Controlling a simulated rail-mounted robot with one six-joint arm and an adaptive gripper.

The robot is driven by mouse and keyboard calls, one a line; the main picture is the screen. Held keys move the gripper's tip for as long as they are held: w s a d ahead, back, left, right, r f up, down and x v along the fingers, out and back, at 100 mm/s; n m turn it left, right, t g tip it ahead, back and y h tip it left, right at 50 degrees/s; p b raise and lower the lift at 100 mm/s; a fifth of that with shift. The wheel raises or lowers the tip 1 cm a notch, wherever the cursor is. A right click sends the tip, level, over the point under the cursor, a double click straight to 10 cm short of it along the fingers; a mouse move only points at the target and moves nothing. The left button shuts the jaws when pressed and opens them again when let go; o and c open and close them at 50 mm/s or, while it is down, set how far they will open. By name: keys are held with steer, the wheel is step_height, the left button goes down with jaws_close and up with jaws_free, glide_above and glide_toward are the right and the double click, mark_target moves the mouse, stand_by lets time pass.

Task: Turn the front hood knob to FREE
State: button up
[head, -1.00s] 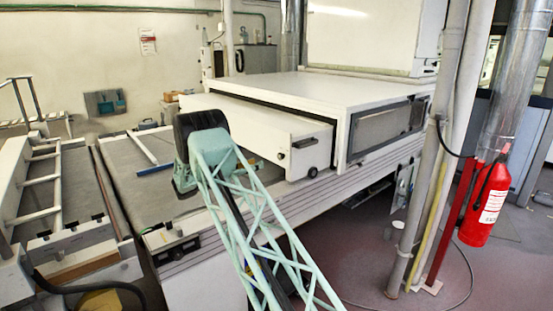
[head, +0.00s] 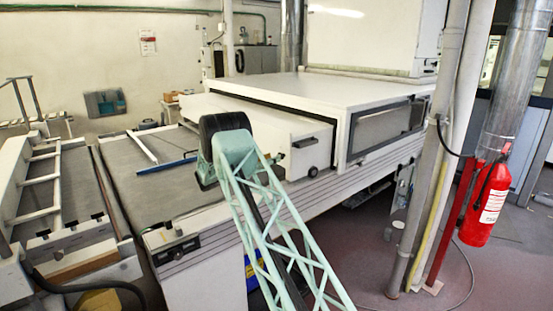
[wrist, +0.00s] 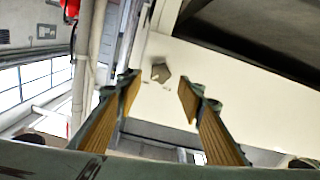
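The front hood is the low cream box (head: 265,122) partly under the larger white cover in the head view. On its end face is a small round dark knob (head: 312,171), below a dark bar handle (head: 304,143). In the wrist view a grey angular knob (wrist: 160,72) stands out from a cream panel, between and beyond my fingertips. My gripper (wrist: 157,84) is open and empty, with tan-padded fingers apart on either side of that knob's line of sight, not visibly touching it. In the head view my gripper is hidden behind my green lattice arm. Any FREE marking is unreadable.
A larger white cover (head: 330,86) stands over the hood's back. Grey pipes (head: 437,150) and a red extinguisher (head: 485,203) stand at right. The grey bed (head: 130,190) at left holds a blue bar (head: 167,165). The floor between bed and pipes is mostly open.

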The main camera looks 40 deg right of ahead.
mark_target(281, 156)
steer(key=shift+d, duration=2)
steer(key=shift+c, duration=0.4)
steer(key=c, duration=0.8)
